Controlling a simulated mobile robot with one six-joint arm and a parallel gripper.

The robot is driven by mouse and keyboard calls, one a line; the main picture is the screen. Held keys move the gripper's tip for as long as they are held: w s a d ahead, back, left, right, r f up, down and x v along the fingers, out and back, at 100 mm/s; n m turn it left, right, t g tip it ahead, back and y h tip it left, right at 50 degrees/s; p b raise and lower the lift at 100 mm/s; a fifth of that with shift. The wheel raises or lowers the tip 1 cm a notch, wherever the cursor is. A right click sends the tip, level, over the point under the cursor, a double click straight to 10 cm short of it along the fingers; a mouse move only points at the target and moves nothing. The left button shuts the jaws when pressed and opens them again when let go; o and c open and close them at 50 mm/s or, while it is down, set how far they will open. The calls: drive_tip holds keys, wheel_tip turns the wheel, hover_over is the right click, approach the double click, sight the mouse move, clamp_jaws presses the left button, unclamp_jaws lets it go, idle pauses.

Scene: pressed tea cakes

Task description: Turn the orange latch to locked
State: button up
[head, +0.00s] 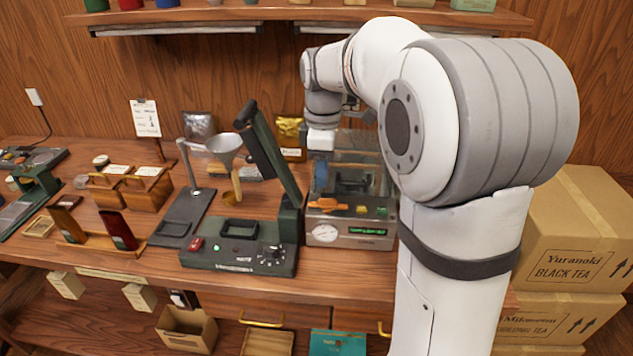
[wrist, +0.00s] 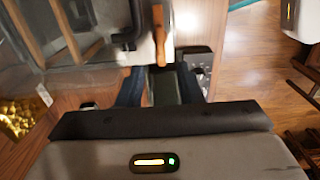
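The orange latch (head: 327,204) lies roughly level across the front top of a grey machine (head: 350,232) with a clear chamber, a round gauge and a green display. In the wrist view the orange latch (wrist: 159,38) shows as an upright bar beyond the fingertips, slightly left of the gap's middle. My gripper (wrist: 161,72) has its two dark fingers apart with nothing held between them. It points down by the machine, apart from the latch as far as I can see. In the head view my fingers are hard to make out against the chamber.
A dark green sealer (head: 240,255) with a raised arm stands just left of the machine. A funnel stand (head: 185,215) is farther left. A gold pouch (head: 291,135) stands behind. Cardboard boxes (head: 570,230) are stacked at the right, beside my arm.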

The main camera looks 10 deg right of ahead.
sight(321, 198)
wheel_tip(321, 198, down, 7)
drive_tip(key=shift+f, duration=0.15)
drive_tip(key=shift+c, duration=0.2)
clamp_jaws()
drive_tip(key=shift+a, duration=0.1)
